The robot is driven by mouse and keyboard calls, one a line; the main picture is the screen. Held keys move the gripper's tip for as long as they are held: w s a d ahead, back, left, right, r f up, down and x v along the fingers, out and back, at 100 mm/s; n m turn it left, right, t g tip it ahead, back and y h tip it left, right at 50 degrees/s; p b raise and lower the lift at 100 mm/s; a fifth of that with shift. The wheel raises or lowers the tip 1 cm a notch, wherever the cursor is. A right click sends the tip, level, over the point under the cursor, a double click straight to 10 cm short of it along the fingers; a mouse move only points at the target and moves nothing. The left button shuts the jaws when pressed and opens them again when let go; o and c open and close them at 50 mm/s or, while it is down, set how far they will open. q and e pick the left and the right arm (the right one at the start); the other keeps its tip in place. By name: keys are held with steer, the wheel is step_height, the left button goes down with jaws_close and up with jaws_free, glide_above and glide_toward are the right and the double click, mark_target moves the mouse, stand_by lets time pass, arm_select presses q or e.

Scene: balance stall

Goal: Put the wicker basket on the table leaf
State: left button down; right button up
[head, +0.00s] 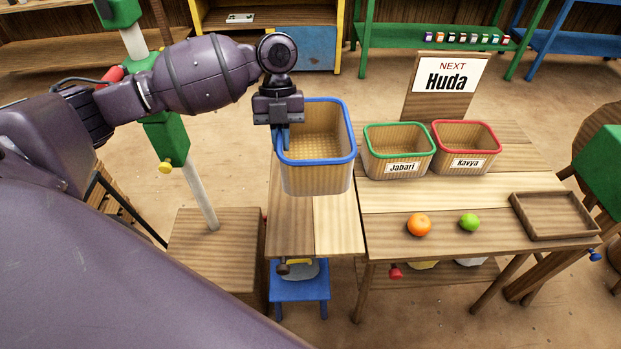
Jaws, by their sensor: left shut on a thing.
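The wicker basket (316,178) with a blue rim is in the middle of the head view and looks empty. My left gripper (282,138) is shut on its left rim. The basket is over the table leaf (290,222), the lower wooden board left of the main table; I cannot tell whether its base touches the leaf. The basket hides the back part of the leaf. My right gripper is not in view.
The main table (390,200) bears a green-rimmed basket (397,150) labelled Jabari, a red-rimmed basket (466,148) labelled Kavya, an orange (419,225), a lime (469,222) and a wooden tray (553,216). A Huda sign (445,85) stands behind. A blue stool (299,288) is below the leaf.

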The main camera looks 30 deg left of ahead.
arm_select(q)
steer(key=shift+f, duration=0.2)
step_height(320, 180, down, 3)
steer(key=shift+s+f+b, duration=0.1)
steer(key=shift+b, duration=1.1)
step_height(320, 180, down, 5)
steer(key=b, duration=0.3)
step_height(320, 180, down, 11)
steer(key=b, duration=0.5)
steer(key=shift+f+b, duration=0.2)
steer(key=shift+b, duration=0.2)
steer(key=shift+r, duration=0.2)
steer(key=c, duration=1.3)
jaws_free()
steer(key=shift+f, duration=0.1)
steer(key=shift+o, duration=0.2)
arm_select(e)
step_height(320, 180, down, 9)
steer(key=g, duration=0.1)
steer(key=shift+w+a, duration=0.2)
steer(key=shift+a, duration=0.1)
